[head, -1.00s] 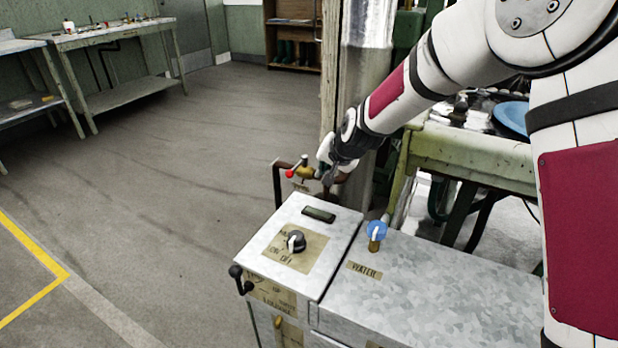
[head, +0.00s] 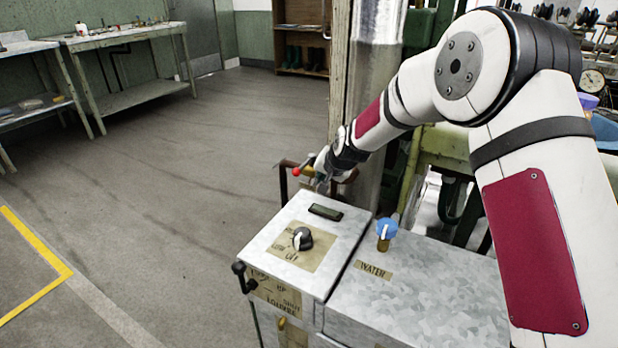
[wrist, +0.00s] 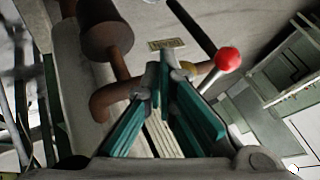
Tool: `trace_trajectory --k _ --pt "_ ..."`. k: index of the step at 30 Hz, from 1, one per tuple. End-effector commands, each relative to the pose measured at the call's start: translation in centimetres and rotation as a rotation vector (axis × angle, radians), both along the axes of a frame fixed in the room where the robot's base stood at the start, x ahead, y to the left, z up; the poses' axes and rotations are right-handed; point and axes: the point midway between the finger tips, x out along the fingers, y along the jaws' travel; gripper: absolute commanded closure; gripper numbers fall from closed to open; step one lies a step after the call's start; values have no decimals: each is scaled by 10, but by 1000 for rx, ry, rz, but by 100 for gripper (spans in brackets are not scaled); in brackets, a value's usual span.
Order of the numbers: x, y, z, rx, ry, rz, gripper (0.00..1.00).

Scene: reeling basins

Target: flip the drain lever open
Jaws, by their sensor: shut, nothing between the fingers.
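A lever with a red ball end (head: 297,171) sits on a brass valve on a rusty pipe, behind the metal control box. A black lever (head: 240,276) is on the box's front, by a partly legible label.
The box top carries a black knob (head: 302,239) and a dark display (head: 325,212). A blue-handled tap (head: 386,230) stands by the WATER label (head: 373,271). A rusty pipe (wrist: 105,35) and a post (head: 340,70) are close to my gripper. The floor at left is clear.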

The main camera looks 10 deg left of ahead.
Motion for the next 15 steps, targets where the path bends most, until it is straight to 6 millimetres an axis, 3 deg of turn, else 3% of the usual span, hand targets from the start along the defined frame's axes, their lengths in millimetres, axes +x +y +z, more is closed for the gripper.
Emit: trace_trajectory --k 6,15 --pt "11 28 3 0 -2 2 100" --pt "15 38 7 1 0 -1 100"
